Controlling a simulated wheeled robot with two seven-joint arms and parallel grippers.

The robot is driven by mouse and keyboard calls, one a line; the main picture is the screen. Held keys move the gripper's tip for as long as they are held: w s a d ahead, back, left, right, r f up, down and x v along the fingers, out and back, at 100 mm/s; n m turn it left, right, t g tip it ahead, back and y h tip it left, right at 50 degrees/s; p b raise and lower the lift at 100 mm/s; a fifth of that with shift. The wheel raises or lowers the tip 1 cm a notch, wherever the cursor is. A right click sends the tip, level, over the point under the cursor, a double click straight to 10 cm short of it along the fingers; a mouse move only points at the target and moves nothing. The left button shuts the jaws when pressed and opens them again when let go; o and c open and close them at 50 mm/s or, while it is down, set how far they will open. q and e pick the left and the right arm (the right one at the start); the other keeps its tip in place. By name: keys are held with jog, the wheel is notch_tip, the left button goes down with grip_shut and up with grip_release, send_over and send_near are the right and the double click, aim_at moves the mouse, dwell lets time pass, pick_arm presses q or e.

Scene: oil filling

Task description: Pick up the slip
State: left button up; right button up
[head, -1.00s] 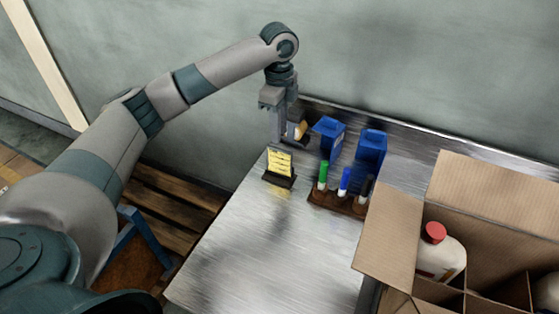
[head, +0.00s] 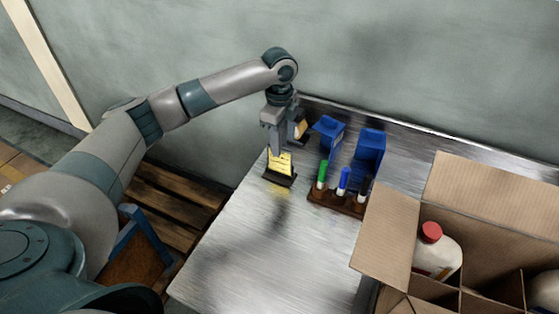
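The yellow slip (head: 279,163) with dark lines stands in a small dark holder (head: 279,179) near the table's left edge. My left gripper (head: 278,151) points straight down at the top of the slip, and its fingers overlap the slip's upper part in the head view. The fingers are seen nearly in line, so the gap between them, and whether they touch the slip, cannot be told. My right gripper is out of view.
Right of the slip are a wooden rack (head: 337,200) with green, blue and dark markers, and two blue bins (head: 369,152). A cardboard box (head: 392,231) holds a red-capped white bottle (head: 436,252). The metal table (head: 255,245) is clear in front. A wall stands behind.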

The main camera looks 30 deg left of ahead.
aim_at(279, 162)
pick_arm(q)
notch_tip(279, 162, down, 2)
jog(key=shift+f+p, duration=0.2)
jog(key=shift+p, duration=0.15)
jog(key=shift+f, duration=0.6)
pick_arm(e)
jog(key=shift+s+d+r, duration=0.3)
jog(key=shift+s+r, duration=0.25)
pick_arm(q)
grip_shut()
